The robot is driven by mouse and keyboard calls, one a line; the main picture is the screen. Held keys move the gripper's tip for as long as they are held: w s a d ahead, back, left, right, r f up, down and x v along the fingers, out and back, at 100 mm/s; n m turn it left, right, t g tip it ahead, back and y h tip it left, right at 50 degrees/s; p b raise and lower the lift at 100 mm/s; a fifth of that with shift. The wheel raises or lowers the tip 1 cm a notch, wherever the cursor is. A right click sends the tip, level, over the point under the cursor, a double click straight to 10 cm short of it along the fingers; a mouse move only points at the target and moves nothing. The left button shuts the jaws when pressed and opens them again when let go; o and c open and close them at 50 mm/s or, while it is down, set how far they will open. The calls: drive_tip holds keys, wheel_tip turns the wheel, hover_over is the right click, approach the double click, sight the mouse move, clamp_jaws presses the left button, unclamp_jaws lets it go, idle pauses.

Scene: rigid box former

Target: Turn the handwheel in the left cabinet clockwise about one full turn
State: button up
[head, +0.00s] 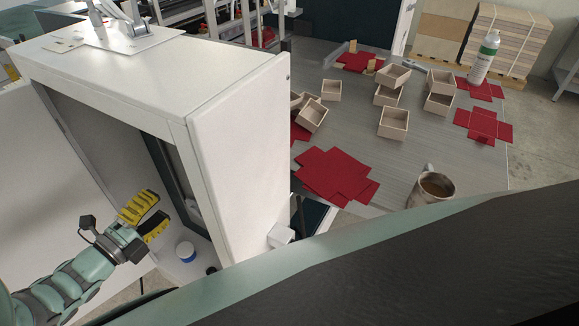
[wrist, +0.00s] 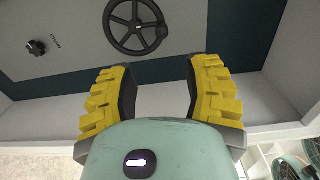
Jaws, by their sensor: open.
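The black spoked handwheel (wrist: 137,26) shows at the top of the wrist view, on the grey panel inside the cabinet. It has a small knob on its right side. My gripper (wrist: 160,82) is open and empty, its two yellow fingers pointing toward the wheel and apart from it. In the head view my gripper (head: 148,215) is at the open front of the white cabinet (head: 240,135). The cabinet's side and top hide the handwheel in that view.
A black knob (wrist: 37,47) sits left of the wheel on the panel. A blue-and-white container (head: 186,251) stands on the cabinet floor.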

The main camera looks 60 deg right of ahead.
drive_tip(key=d, duration=0.5)
drive_tip(key=d+b, duration=0.1)
drive_tip(key=d, duration=0.4)
drive_tip(key=w+d+b, duration=0.1)
drive_tip(key=d, duration=0.4)
drive_tip(key=shift+d, duration=0.4)
drive_tip(key=shift+r, duration=0.1)
drive_tip(key=shift+w, duration=0.1)
clamp_jaws()
